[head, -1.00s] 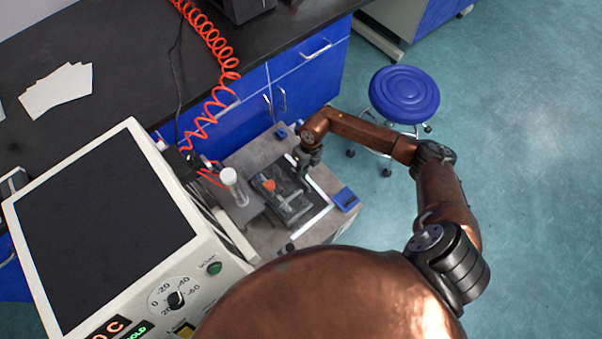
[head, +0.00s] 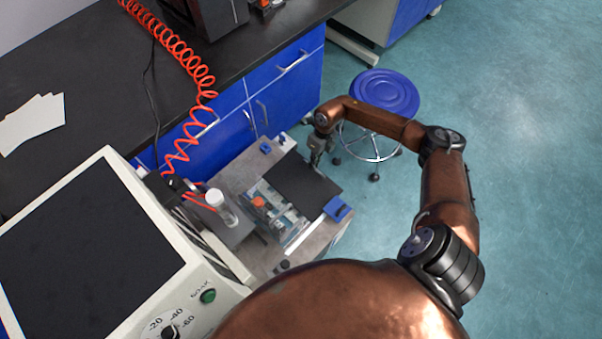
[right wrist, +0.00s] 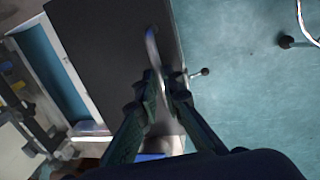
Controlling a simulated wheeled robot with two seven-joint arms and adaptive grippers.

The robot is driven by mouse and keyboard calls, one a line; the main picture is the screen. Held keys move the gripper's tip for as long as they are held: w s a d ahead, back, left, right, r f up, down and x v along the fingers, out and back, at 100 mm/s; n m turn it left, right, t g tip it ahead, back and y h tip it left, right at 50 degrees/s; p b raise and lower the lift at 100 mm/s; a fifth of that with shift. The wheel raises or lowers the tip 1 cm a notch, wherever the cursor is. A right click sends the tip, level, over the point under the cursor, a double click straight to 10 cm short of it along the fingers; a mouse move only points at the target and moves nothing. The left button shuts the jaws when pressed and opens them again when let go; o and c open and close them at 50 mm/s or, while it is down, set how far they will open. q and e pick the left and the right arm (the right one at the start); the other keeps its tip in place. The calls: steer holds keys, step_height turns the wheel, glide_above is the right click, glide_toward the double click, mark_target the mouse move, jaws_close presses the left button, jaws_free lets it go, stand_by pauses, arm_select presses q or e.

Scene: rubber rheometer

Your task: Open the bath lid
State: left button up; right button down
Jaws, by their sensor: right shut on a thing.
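The bath lid (head: 303,184) is a flat dark panel at the right side of the bath (head: 262,197). It lies back from part of the opening, and metal parts and an orange piece (head: 258,202) show inside. In the right wrist view the lid (right wrist: 105,50) stands beside the bluish opening (right wrist: 42,75). My right gripper (head: 316,161) is at the lid's far edge. In the right wrist view the right gripper (right wrist: 164,88) is shut on the curved metal lid handle (right wrist: 153,47). My left gripper is out of view.
A white instrument (head: 100,240) with a dark screen stands left of the bath. A clear cylinder (head: 222,207) and a coiled orange hose (head: 178,60) are close by. A blue stool (head: 385,92) stands beyond my right arm. The floor to the right is clear.

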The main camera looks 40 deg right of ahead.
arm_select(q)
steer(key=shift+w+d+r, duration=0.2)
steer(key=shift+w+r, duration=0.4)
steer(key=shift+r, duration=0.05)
arm_select(e)
steer(key=shift+w+d+f, duration=0.1)
steer(key=shift+d, duration=1.45)
steer(key=c, duration=2)
jaws_free()
steer(key=shift+c, duration=0.2)
steer(key=shift+a, duration=0.1)
step_height(320, 180, up, 12)
steer(key=d, duration=0.2)
steer(key=shift+w+d, duration=0.2)
steer(key=shift+f, duration=0.1)
